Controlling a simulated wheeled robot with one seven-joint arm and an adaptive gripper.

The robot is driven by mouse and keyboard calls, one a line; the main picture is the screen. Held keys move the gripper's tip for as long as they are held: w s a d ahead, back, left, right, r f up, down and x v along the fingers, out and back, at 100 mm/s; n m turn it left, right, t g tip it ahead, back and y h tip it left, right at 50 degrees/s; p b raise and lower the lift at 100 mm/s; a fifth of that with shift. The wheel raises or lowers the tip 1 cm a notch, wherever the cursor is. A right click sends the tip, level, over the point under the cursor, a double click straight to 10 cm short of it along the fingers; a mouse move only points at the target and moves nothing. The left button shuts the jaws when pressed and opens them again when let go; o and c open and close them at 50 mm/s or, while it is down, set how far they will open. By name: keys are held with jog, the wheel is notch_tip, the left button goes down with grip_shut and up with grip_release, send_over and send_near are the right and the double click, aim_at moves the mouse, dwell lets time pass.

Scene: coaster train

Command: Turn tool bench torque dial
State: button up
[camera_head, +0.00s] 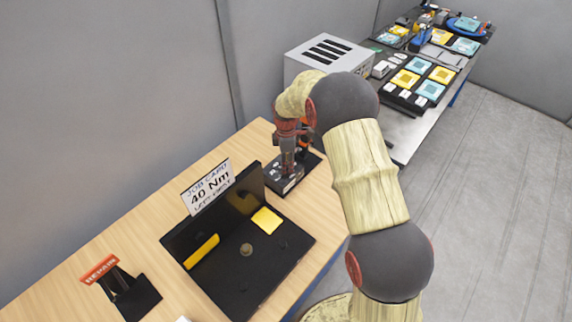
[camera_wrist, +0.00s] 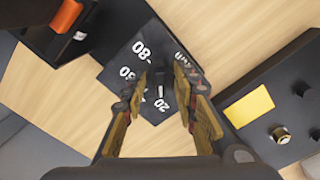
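The torque dial plate (camera_head: 291,187) is a black panel on the wooden bench, under my gripper (camera_head: 288,168). In the wrist view the dial plate (camera_wrist: 118,62) shows white marks 80, 60 and 20; another mark is partly hidden by a finger. A dark knob (camera_wrist: 159,80) with a short white line close to the 20 shows between the fingers of my gripper (camera_wrist: 160,88). The fingers are apart, one on each side of the knob. I cannot tell whether either touches it. A job card (camera_head: 208,188) reading 40 Nm stands behind a black tray.
The black tray (camera_head: 265,262) with yellow pads stands close beside the dial plate. A red-labelled black stand (camera_head: 132,295) is at the lower left. A grey vented box (camera_head: 328,58) and a second table (camera_head: 408,135) full of parts lie beyond the bench.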

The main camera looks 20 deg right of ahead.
jog(key=shift+c, duration=1.2)
jog(key=c, duration=0.4)
grip_shut()
jog(key=shift+m, duration=0.3)
jog(key=m, duration=0.4)
jog(key=shift+s+m, duration=0.1)
jog(key=shift+m, duration=0.2)
jog(key=shift+s+a+m, duration=0.1)
jog(key=shift+a+m, duration=0.05)
jog(key=shift+m, duration=2.15)
jog(key=o, duration=0.7)
grip_release()
